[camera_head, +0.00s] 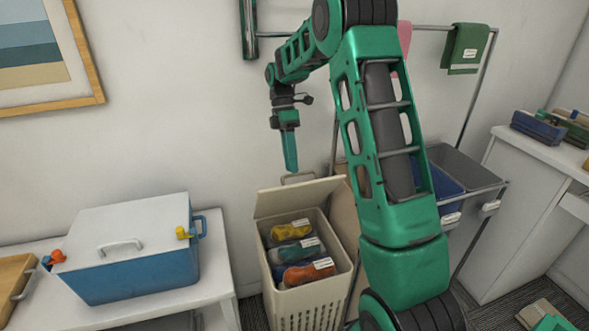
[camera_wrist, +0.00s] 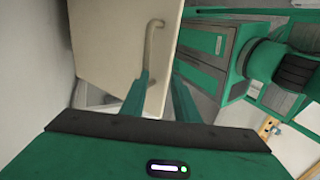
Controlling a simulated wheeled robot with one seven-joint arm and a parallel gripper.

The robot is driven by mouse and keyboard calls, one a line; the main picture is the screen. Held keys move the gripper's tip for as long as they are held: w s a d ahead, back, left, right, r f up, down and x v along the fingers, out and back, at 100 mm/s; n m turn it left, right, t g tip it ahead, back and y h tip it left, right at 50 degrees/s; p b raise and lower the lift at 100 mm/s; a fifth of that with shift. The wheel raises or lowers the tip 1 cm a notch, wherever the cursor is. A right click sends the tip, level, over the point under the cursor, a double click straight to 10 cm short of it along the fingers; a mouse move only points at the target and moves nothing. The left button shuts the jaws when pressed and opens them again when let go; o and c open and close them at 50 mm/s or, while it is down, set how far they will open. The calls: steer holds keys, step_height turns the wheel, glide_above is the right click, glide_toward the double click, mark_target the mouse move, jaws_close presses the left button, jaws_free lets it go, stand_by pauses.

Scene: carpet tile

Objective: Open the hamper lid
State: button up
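The cream hamper (camera_head: 308,312) stands on the floor beside the white table. Its lid (camera_head: 283,203) is raised at the back of the opening and tilted, so the contents show. The lid's handle (camera_head: 298,177) is near its upper edge. My gripper (camera_head: 290,168) points down just above the handle. In the wrist view, my gripper (camera_wrist: 160,88) has its two green fingers apart, with the lid (camera_wrist: 105,40) and its bar handle (camera_wrist: 151,45) just beyond them. The handle's near end is close to the left finger; I cannot tell whether they touch.
Several labelled rolled cloths (camera_head: 296,252) lie inside the hamper. A blue cooler with a white lid (camera_head: 130,240) sits on the white table (camera_head: 215,285) at left. A rack with grey and blue bins (camera_head: 465,168) stands at right, near a white desk (camera_head: 520,215). The wall is close behind.

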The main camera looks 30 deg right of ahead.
steer(key=s+a+r, duration=0.2)
steer(key=a+r, duration=0.3)
steer(key=a, duration=0.3)
steer(key=shift+s+a+r, duration=0.25)
steer(key=shift+s+a, duration=0.05)
steer(key=shift+s, duration=0.1)
